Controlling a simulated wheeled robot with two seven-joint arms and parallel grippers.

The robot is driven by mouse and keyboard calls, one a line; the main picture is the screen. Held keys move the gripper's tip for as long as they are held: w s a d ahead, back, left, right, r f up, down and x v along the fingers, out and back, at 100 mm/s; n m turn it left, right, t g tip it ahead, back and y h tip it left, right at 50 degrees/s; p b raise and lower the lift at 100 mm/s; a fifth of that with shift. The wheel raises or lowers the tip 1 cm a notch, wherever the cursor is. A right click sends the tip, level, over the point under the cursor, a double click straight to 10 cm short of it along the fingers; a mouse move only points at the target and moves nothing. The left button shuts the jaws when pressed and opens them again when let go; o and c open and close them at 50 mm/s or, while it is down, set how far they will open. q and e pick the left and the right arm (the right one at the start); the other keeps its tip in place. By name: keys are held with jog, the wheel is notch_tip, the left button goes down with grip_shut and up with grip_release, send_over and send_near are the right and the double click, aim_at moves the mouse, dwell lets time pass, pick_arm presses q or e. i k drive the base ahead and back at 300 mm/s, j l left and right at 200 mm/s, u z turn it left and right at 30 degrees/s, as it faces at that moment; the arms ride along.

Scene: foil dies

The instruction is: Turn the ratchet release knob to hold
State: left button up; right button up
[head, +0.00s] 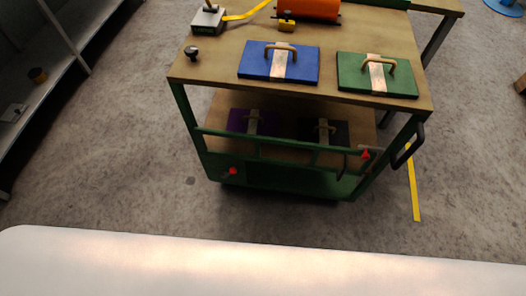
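Neither of my grippers shows in the head view. A small black knob (192,53) stands on the left part of the trolley's wooden top. A grey box (208,21) with a post on it sits behind, at the back left; its upper end is cut off by the frame. A yellow strap (245,15) runs from this box toward an orange roll (308,9). A small yellow block with a dark knob (287,23) sits in front of the roll. I cannot tell which knob is the ratchet release, nor its setting.
The wooden top (215,70) carries a blue plate (252,63) and a green plate (353,76) with handles. The lower shelf holds a purple plate (238,122) and a dark plate (338,131). A black push handle (408,146) is at right. A shelf (45,80) stands left; floor between is clear.

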aim_at(192, 51)
jog(key=i+j, duration=0.1)
jog(key=j, duration=0.3)
jog(key=j+u, duration=0.1)
jog(key=j, duration=0.25)
jog(key=i+j, duration=0.15)
jog(key=j, duration=0.2)
jog(key=i+j+u, duration=0.1)
jog(key=j, duration=0.3)
